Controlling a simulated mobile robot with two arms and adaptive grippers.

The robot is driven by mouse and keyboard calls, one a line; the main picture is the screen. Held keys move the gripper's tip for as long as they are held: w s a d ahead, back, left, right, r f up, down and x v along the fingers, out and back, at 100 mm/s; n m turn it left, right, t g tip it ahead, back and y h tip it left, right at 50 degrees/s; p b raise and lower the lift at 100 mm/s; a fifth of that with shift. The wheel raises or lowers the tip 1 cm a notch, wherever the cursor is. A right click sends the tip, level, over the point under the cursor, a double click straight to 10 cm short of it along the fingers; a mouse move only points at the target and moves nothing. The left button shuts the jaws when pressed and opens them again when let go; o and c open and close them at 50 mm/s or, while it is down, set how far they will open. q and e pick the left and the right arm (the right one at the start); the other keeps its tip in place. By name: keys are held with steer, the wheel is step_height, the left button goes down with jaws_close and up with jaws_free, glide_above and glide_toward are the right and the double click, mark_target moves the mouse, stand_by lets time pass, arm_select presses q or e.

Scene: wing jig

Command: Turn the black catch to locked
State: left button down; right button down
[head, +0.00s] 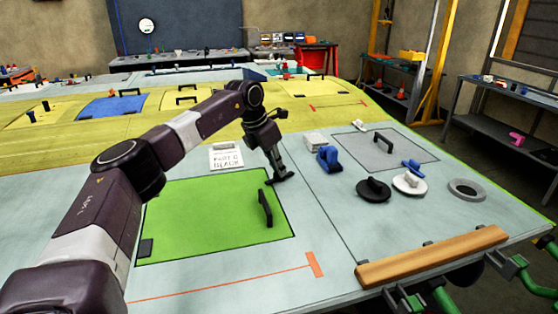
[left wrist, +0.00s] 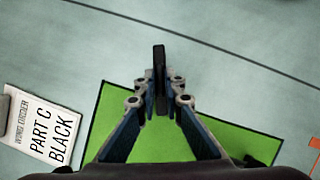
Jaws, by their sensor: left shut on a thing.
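The black catch (head: 285,179) is a dark bar at the upper right corner of the green panel (head: 195,215) in the head view. In the left wrist view the catch (left wrist: 159,62) is a long, narrow bar pointing away from my wrist. It crosses the edge of the green panel (left wrist: 165,145) onto the pale blue surface. My left gripper (head: 277,174) comes down on it from above. In the left wrist view the fingertips of this gripper (left wrist: 159,88) are shut on the catch, one on each side. My right gripper is not in view.
A black handle (head: 265,208) stands on the green panel close to my left gripper. A white sign reading "PART C BLACK" (head: 226,157) is left of it. A blue part (head: 328,158), a black disc (head: 373,191) and a white disc (head: 409,184) stand to the right.

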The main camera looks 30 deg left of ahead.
arm_select(q)
steer(key=m+p, duration=0.1)
steer(key=m+h+p, duration=0.1)
steer(key=m, duration=0.1)
steer(key=shift+a+r+g, duration=0.15)
steer(key=shift+r+g, duration=0.05)
steer(key=shift+g, duration=0.1)
steer(key=shift+w+f+m+h+p, duration=0.1)
steer(key=shift+m+h+p, duration=0.2)
steer(key=shift+m+p, duration=0.35)
steer(key=c, duration=2)
jaws_free()
steer(key=shift+c, duration=0.2)
steer(key=shift+a, duration=0.1)
steer(key=v, duration=1.2)
steer(key=shift+w, duration=0.2)
